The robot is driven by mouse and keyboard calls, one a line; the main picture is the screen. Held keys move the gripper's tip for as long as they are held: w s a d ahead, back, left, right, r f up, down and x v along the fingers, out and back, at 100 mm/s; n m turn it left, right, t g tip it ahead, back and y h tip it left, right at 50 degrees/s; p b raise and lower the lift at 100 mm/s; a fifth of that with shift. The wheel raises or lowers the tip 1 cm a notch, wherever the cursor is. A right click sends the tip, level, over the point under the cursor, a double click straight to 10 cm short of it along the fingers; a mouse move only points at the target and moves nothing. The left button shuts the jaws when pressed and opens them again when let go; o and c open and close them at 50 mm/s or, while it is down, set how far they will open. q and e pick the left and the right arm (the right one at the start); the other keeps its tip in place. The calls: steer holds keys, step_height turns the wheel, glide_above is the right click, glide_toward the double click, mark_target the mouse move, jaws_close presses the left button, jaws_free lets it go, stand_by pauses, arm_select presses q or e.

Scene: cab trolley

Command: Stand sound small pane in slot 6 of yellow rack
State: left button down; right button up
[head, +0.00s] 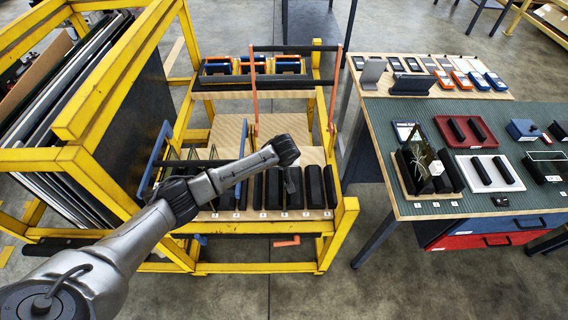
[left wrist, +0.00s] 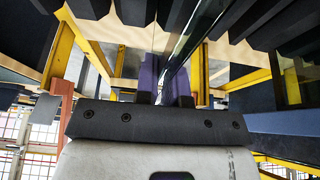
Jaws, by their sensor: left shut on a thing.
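The yellow rack (head: 340,235) is a yellow-framed trolley with a wooden shelf. A row of black padded blocks (head: 272,187) with small number labels along the front edge forms its slots. My left gripper (head: 290,180) is over the right part of this row, its fingers largely hidden by my wrist. In the left wrist view my left gripper (left wrist: 165,82) has purple finger pads shut on a thin, dark, see-through pane (left wrist: 192,42). The pane reaches up among the dark blocks (left wrist: 135,12). I cannot tell whether it is seated in a slot, or which one. My right gripper is not in view.
Large panes (head: 75,85) lean in the yellow frame at left. An orange upright (head: 255,95) and a rail stand behind the row. The green-topped table (head: 405,205) at right holds trays, a block stand with a cracked-looking pane (head: 425,160) and several devices.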

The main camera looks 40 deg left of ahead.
arm_select(q)
steer(key=shift+r, duration=0.1)
steer(key=c, duration=1.2)
jaws_free()
steer(key=shift+w, duration=0.1)
steer(key=shift+o, duration=0.3)
steer(key=p+v, duration=0.3)
steer(key=v, duration=1)
steer(key=shift+s+r, duration=0.2)
steer(key=shift+r, duration=0.15)
